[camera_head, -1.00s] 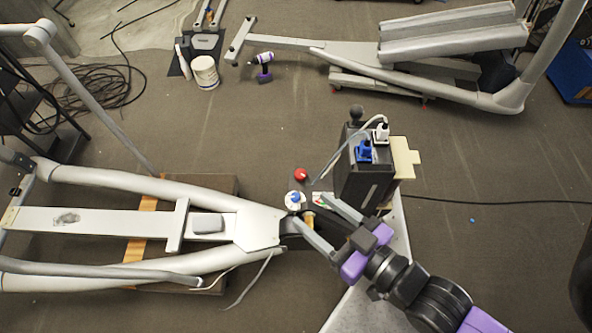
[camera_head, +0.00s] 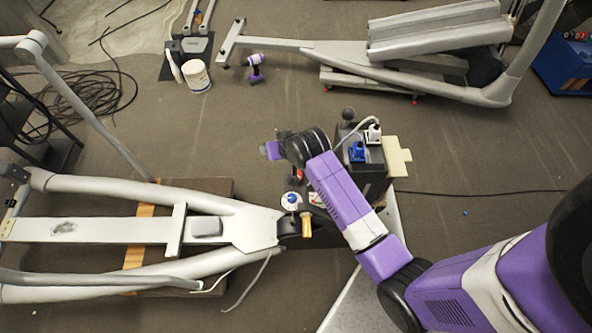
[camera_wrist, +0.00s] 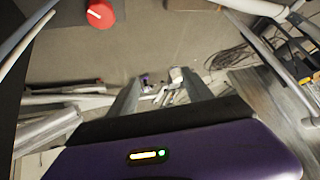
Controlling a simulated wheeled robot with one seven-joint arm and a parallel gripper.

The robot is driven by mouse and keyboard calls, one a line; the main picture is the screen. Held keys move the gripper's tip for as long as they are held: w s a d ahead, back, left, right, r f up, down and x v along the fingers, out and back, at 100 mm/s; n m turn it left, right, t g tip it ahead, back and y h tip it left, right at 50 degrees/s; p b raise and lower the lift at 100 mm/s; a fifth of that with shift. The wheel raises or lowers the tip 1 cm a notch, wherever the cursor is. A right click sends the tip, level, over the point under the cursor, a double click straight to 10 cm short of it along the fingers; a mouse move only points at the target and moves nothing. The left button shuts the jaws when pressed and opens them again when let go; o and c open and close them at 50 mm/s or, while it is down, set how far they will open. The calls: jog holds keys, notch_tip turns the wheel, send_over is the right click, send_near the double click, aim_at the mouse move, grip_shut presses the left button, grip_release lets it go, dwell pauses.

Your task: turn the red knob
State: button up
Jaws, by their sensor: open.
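The red knob (camera_head: 298,175) is mostly hidden behind my arm in the head view, with only a small red part showing. It shows clearly as a round red knob (camera_wrist: 100,14) at the top left of the wrist view. My gripper (camera_wrist: 162,80) is open and empty, its two grey fingers apart, and the knob is off to one side, not between them. In the head view the purple end of my gripper (camera_head: 271,150) is above and left of the knob in the picture; its fingertips are hard to make out there.
A blue knob on a white disc (camera_head: 292,201) and a yellow handle (camera_head: 306,224) sit close below the red knob. A black box with plugs (camera_head: 372,180) stands to the right. The grey elliptical frame (camera_head: 100,229) lies left.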

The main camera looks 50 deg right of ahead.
jog(key=s+f+m+g+y, duration=0.1)
jog(key=s+g, duration=0.1)
jog(key=s+d+f+g+y, duration=0.1)
jog(key=s+g, duration=0.1)
jog(key=s+m+g, duration=0.1)
jog(key=s+g, duration=0.1)
jog(key=g, duration=0.1)
jog(key=shift+d+f+m+y, duration=0.3)
jog(key=shift+d+f+y, duration=0.1)
jog(key=shift+f, duration=0.2)
notch_tip(320, 180, down, 7)
jog(key=shift+a+f, duration=0.1)
jog(key=shift+f, duration=0.1)
jog(key=shift+c, duration=0.5)
grip_shut()
